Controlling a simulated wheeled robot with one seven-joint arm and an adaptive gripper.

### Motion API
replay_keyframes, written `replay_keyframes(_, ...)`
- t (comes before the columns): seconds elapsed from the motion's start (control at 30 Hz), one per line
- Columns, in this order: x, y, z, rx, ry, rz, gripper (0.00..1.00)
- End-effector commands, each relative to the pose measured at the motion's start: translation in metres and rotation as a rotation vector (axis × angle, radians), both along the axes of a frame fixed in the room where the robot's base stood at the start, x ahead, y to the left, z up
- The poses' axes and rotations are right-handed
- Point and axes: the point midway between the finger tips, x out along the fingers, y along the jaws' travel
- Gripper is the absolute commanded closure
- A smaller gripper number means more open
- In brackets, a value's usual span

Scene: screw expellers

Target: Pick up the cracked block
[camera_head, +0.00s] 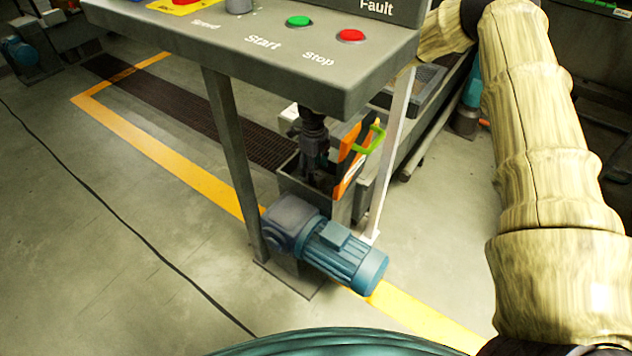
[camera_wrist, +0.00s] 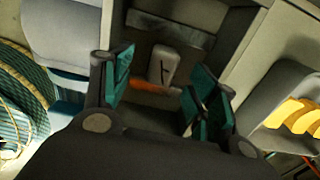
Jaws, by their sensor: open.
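The cracked block (camera_wrist: 162,66) is a small pale grey block with a dark branching crack line on its face. It sits in a dark recess in the wrist view. My gripper (camera_wrist: 164,78) is open, with one teal-padded finger to the left of the block and the other to its right. The fingers appear apart from the block. In the head view my gripper (camera_head: 314,148) seems to be the dark shape hanging below the control panel, over an open metal box. The block cannot be made out there.
The control panel (camera_head: 262,60) overhangs the box (camera_head: 298,189) and hides part of my arm. A blue motor (camera_head: 345,257) stands in front. An orange guard (camera_head: 352,158) with a green handle (camera_head: 370,139) is beside the box.

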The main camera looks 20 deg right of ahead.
Motion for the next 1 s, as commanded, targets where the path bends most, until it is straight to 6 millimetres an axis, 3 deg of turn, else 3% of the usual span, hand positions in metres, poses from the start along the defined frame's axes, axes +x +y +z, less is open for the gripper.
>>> replay_keyframes(0.23,0.0,-0.002,-0.016,0.0,0.0,0.001,0.41)
replay_keyframes(0.53,-0.002,-0.008,-0.053,-0.001,0.001,0.003,0.41)
replay_keyframes(0.83,-0.001,-0.008,-0.056,0.001,-0.001,0.003,0.41)
replay_keyframes(1.0,-0.001,-0.008,-0.056,0.001,-0.001,0.003,0.72)
